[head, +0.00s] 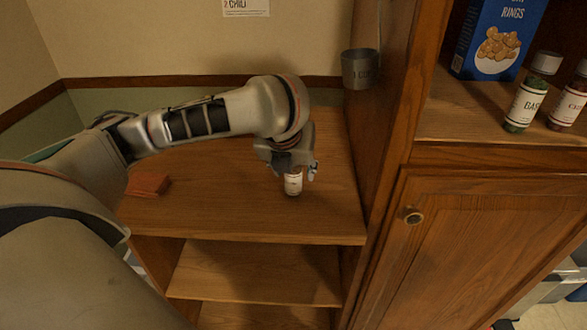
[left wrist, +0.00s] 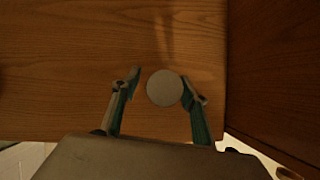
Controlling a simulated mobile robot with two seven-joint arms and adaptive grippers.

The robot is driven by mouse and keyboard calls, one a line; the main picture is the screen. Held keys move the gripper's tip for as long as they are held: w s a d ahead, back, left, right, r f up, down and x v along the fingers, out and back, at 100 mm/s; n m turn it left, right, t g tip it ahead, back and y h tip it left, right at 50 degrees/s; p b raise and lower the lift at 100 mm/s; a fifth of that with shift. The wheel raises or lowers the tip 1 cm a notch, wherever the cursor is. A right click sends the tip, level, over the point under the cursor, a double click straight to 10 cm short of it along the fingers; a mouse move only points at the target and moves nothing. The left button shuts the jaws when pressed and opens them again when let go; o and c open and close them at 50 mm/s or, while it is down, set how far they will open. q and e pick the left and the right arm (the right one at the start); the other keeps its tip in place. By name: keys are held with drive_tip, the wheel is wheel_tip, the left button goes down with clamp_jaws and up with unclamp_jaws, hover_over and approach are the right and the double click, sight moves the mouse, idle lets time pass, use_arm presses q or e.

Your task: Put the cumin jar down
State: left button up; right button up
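A small jar (head: 293,184) with a white label stands upright on the wooden counter top, near its front edge. I take it for the cumin jar, though its label is too small to read. My left gripper (head: 293,170) is over it from above, with fingers on either side of its top. In the left wrist view the round pale lid (left wrist: 165,87) lies between the two fingertips (left wrist: 164,90). A gap shows on the lid's left, and the right finger is close to or touching it. The fingers look open. My right gripper is not in view.
A reddish-brown block (head: 148,184) lies on the counter top (head: 220,215) at left. A basil jar (head: 525,100), another jar (head: 570,103) and a blue box (head: 497,40) stand on the right shelf.

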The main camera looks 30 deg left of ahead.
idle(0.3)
use_arm(q)
drive_tip(key=p+v, duration=0.6)
drive_tip(key=v, duration=0.6)
drive_tip(key=shift+r, duration=0.1)
drive_tip(key=shift+d, duration=0.1)
